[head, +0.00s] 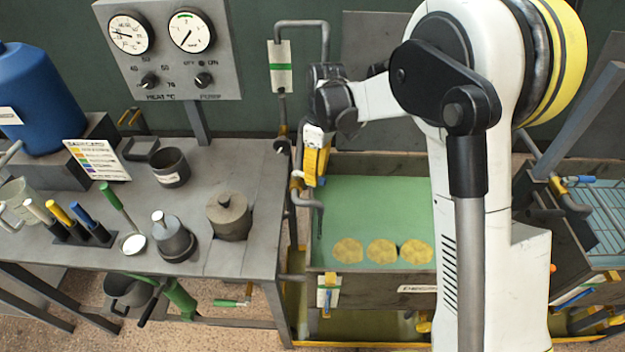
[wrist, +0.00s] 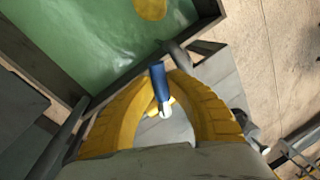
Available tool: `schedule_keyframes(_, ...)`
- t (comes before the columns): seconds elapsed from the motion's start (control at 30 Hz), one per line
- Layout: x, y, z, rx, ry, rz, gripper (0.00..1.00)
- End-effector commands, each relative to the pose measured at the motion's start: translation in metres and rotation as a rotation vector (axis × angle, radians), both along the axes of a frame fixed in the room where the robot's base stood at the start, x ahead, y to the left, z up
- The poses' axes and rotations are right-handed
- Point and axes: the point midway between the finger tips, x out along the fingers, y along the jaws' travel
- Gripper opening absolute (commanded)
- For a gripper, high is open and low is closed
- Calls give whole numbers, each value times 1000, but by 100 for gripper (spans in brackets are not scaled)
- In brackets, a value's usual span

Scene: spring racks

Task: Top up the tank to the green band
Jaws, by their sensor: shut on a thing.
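The tank (head: 365,280) is a dark open trough of green liquid (head: 375,205), with yellow discs (head: 382,251) in a row near its front wall. The liquid (wrist: 85,35) also shows in the wrist view. My gripper (head: 314,172) is at the tank's left back corner, beside a grey pipe (head: 306,196). In the wrist view my gripper (wrist: 162,76) has its yellow fingers shut on a blue handle (wrist: 158,82) with a pale end. A white plate with a green band (head: 280,66) hangs by the upper pipe. A small plate (head: 328,291) on the tank front is too small to read.
On the left, a grey bench (head: 200,258) holds a blue drum (head: 35,95), pots and coloured-handled tools. A gauge panel (head: 168,75) stands behind it. A second trough with a wire rack (head: 603,205) is at the right. The bench ends close to the tank.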

Motion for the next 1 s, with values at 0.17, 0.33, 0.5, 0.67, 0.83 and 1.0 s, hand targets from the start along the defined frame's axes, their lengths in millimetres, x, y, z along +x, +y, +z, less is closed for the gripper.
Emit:
schedule_keyframes(0.17, 8, -3, -1, 0, 1, 149, 0)
schedule_keyframes(0.33, 14, -5, -1, -1, 1, 265, 0)
schedule_keyframes(0.5, 19, -6, -1, 0, 0, 346, 0)
schedule_keyframes(0.67, 21, -6, -1, -1, 0, 392, 0)
schedule_keyframes(0.83, 22, -6, -1, 0, 0, 412, 0)
schedule_keyframes(1.0, 22, -6, -1, 0, 0, 416, 0)
